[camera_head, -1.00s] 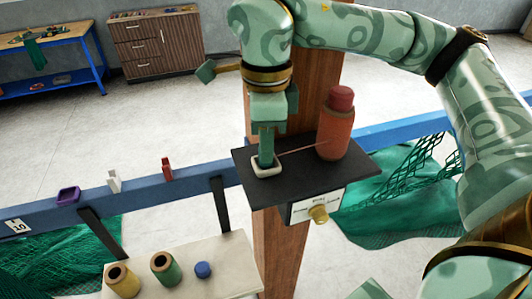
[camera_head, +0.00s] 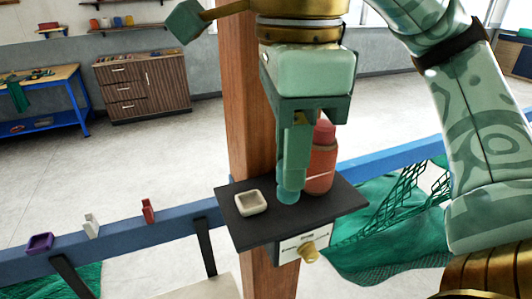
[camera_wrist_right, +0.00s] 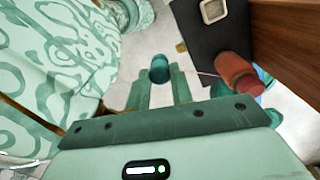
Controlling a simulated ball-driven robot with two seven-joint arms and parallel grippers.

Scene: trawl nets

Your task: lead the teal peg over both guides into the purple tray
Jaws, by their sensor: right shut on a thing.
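My right gripper (camera_head: 291,180) is shut on the teal peg (camera_head: 288,195), whose lower end shows below the fingers. The peg also shows between the fingertips in the right wrist view (camera_wrist_right: 160,68), with a thin cord running from it to the orange spool (camera_head: 321,168). In the head view it is in front of the black shelf, left of the spool; its height is hard to tell. The purple tray (camera_head: 40,243) sits on the blue beam at far left. Two guides, white (camera_head: 91,226) and red (camera_head: 148,211), stand on the beam between tray and shelf. My left gripper is not in view.
An empty cream dish (camera_head: 251,203) sits on the black shelf (camera_head: 235,228), which is fixed to a wooden post (camera_head: 250,110). A gold knob (camera_head: 309,252) sticks out below the shelf. Green netting (camera_head: 385,245) hangs at right. The space above the beam is clear.

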